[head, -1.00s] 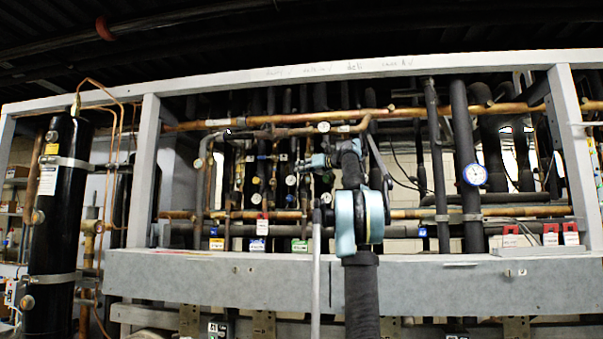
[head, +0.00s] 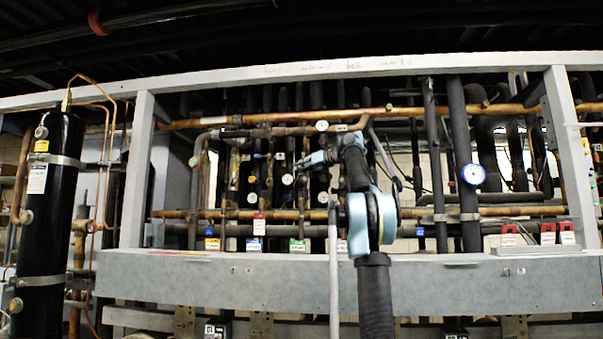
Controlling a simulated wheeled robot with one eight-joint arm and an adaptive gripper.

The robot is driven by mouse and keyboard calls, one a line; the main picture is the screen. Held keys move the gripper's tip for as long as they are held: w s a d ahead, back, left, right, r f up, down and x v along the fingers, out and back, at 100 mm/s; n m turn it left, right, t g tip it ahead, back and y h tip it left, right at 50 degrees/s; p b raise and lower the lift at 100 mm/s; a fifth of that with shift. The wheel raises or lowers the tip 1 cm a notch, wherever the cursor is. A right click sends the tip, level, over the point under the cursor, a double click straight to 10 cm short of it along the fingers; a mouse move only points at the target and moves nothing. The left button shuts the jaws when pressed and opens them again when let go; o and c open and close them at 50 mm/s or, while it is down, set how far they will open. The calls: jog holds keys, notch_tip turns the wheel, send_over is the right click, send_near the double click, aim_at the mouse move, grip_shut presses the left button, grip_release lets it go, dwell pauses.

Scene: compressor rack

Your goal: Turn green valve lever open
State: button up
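My gripper (head: 302,165) is a small dark shape at the end of my arm, reaching left among the valves and gauges behind the rack's front opening. It is too small and dark to tell whether its fingers are open or shut. A group of small valves and gauges on thin vertical copper pipes stands left of and around it. I cannot pick out the green valve lever for certain among them; my arm and the pipes may hide it. Whether the gripper touches anything there is unclear.
A grey front beam (head: 200,278) crosses below the opening. A copper pipe (head: 450,112) runs across above. Thick black vertical pipes and a round blue-rimmed gauge (head: 473,174) stand right of my arm. A tall black cylinder (head: 48,220) stands at the far left.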

jog(key=shift+s, duration=0.1)
jog(key=v, duration=1.1)
jog(key=shift+s+d, duration=0.15)
jog(key=shift+d, duration=0.15)
